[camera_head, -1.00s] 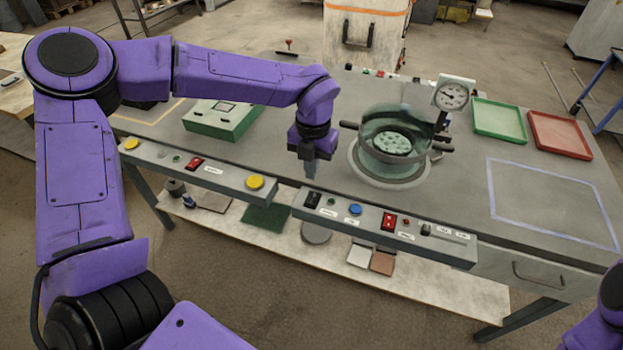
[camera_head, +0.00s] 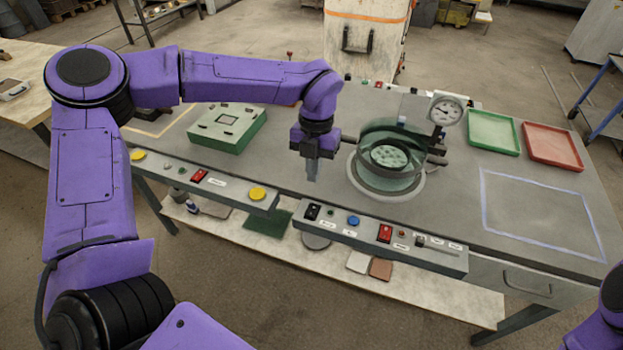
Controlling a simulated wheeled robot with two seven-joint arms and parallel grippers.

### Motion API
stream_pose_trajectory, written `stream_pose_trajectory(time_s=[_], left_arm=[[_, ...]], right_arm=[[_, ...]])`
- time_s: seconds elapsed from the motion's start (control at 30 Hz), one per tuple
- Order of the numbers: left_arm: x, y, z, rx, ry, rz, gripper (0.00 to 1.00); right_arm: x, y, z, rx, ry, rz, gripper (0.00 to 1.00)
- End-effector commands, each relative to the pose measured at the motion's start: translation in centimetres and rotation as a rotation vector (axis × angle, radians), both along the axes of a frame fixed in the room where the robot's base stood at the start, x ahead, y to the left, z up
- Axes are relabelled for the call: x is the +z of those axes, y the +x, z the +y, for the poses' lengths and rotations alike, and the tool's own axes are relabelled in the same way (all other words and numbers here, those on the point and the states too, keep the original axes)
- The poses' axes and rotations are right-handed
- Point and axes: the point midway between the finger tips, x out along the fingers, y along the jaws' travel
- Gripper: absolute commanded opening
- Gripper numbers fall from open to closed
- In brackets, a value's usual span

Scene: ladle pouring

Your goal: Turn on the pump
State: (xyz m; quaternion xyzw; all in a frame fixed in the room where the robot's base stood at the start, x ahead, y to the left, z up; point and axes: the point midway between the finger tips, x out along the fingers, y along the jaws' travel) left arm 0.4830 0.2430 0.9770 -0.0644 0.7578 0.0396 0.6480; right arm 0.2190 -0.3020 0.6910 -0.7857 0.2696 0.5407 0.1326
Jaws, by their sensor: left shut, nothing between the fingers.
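A grey control panel (camera_head: 365,243) runs along the table's front edge. It carries a black rocker switch (camera_head: 312,212), a blue button (camera_head: 353,221), a red rocker switch (camera_head: 385,233) and a small black lever (camera_head: 420,241). Its labels are too small to read, so I cannot tell which control is the pump's. My left gripper (camera_head: 312,179) is shut and empty, pointing down above and behind the black switch, apart from it. A round glass chamber (camera_head: 365,175) with a perforated plate inside stands behind the panel. My right gripper is out of view; only part of that arm shows at bottom right.
A second panel to the left has a red switch (camera_head: 199,176) and yellow buttons (camera_head: 257,194). A green box (camera_head: 227,130), a gauge (camera_head: 446,111), a green tray (camera_head: 493,132) and a red tray (camera_head: 553,147) stand on the table. The outlined area (camera_head: 540,215) at right is clear.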

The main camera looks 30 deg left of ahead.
Motion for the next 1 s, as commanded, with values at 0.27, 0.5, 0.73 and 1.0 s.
stream_pose_trajectory(time_s=[0.27,0.5,0.73,1.0], left_arm=[[1.1,0.9,0.6,0.016,0.030,-0.032,0.00],[0.9,0.9,0.5,0.015,0.029,-0.030,0.00],[-2.4,0.4,0.5,0.013,0.029,-0.026,0.00],[-8.2,-0.4,0.3,0.014,0.029,-0.025,0.00]], right_arm=[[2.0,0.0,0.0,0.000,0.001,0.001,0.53],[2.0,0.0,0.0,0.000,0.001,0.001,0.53],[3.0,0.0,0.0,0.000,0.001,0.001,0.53],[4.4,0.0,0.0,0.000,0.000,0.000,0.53]])
